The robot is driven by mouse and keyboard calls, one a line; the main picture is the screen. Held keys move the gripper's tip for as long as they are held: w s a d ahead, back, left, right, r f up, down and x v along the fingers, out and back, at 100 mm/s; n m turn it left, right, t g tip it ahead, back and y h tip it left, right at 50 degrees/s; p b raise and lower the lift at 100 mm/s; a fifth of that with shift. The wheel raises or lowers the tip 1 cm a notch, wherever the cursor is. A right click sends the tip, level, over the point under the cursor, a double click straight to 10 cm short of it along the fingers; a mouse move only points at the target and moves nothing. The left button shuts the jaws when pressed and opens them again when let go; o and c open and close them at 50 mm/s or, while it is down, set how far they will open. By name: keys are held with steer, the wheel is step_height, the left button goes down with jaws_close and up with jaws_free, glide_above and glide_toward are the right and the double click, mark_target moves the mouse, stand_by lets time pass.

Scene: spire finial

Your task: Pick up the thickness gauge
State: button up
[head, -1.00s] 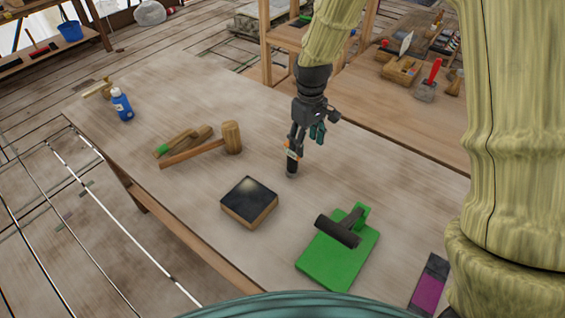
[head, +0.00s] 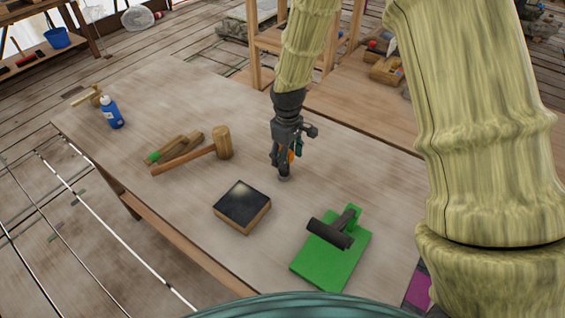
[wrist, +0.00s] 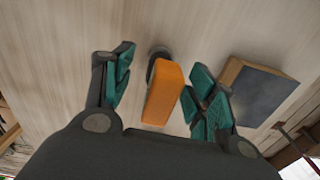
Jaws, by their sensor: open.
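The thickness gauge has an orange body (wrist: 163,95) with a dark round end beyond it in the wrist view. In the head view only a bit of its orange (head: 291,156) and its dark foot (head: 283,178) show on the table; the fingers hide the rest. My gripper (head: 285,160) points down around it. In the wrist view my gripper (wrist: 163,70) is open, with one teal-padded finger on each side of the orange body. Gaps show on both sides, and the right finger is closer to the gauge.
On the table (head: 235,105), a dark-topped wooden block (head: 242,207) lies near the gripper, also in the wrist view (wrist: 258,92). A green plate with a black roller (head: 330,250) is at front right. A mallet (head: 195,155) and blue bottle (head: 110,113) lie left.

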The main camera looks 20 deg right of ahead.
steer(key=shift+w+a+f+p, duration=0.15)
steer(key=shift+f+p, duration=0.1)
steer(key=shift+f, duration=0.25)
steer(key=shift+a+f+p, duration=0.1)
steer(key=shift+f+p, duration=0.15)
steer(key=shift+f, duration=0.25)
steer(key=shift+w+a+f+p, duration=0.15)
steer(key=shift+f+p, duration=0.1)
steer(key=shift+f, duration=1.2)
steer(key=c, duration=1.2)
steer(key=shift+c, duration=0.3)
steer(key=shift+r, duration=0.1)
